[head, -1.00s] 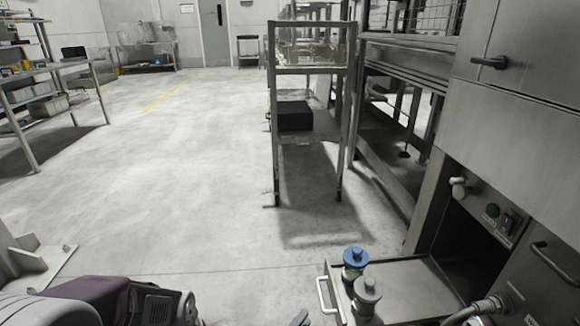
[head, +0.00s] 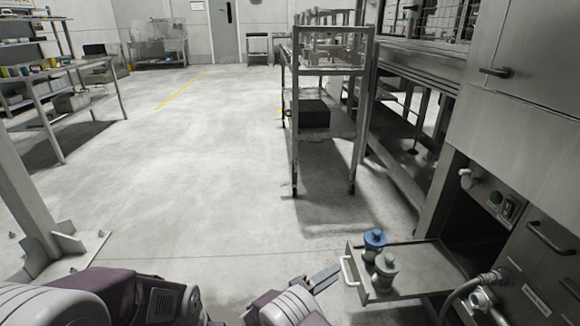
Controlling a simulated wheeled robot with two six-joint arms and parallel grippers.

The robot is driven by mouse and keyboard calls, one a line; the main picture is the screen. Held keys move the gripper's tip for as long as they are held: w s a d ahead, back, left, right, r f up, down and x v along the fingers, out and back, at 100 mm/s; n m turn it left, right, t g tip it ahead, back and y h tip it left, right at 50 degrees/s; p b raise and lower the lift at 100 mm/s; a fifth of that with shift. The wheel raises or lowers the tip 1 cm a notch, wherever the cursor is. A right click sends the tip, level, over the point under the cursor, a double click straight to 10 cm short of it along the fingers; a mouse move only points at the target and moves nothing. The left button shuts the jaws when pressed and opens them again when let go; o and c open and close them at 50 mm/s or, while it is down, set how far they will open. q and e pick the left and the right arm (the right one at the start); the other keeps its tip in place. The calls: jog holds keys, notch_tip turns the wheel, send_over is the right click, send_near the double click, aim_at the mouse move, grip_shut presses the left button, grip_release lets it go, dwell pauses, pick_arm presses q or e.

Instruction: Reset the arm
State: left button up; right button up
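My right gripper (head: 325,279) shows small at the bottom centre of the head view, at the end of my white and purple arm. It is just left of the pulled-out metal tray (head: 425,259) and looks apart from it. Its fingers are seen edge-on, so I cannot tell whether they are open, and I see nothing held in it. My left arm lies across the bottom left; its gripper is out of view.
A blue-topped fitting (head: 374,243) and a grey fitting (head: 385,270) stand on the tray, beside the steel machine (head: 520,150). A metal rack (head: 330,75) stands ahead. A post base (head: 70,248) is at left. The floor between is clear.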

jog(key=s+d+r+m+g+p, duration=0.2)
jog(key=d+r+m+g, duration=0.15)
jog(key=d+r, duration=0.35)
jog(key=s+d+r+m+g+p, duration=0.25)
jog(key=d+r+g, duration=0.25)
jog(key=d+r, duration=0.25)
jog(key=s+d+r+m+g+y+p, duration=0.25)
jog(key=s+d+y, duration=0.2)
jog(key=s, duration=0.45)
jog(key=s+a+f+n+y+p, duration=0.15)
jog(key=s+a+f+y, duration=0.25)
jog(key=s+a+y, duration=0.75)
notch_tip(320, 180, up, 37)
jog(key=w+a+n+t+p, duration=0.1)
jog(key=w+t+p, duration=0.1)
jog(key=p, duration=3.7)
jog(key=shift+a+n, duration=0.35)
jog(key=shift+n, duration=0.05)
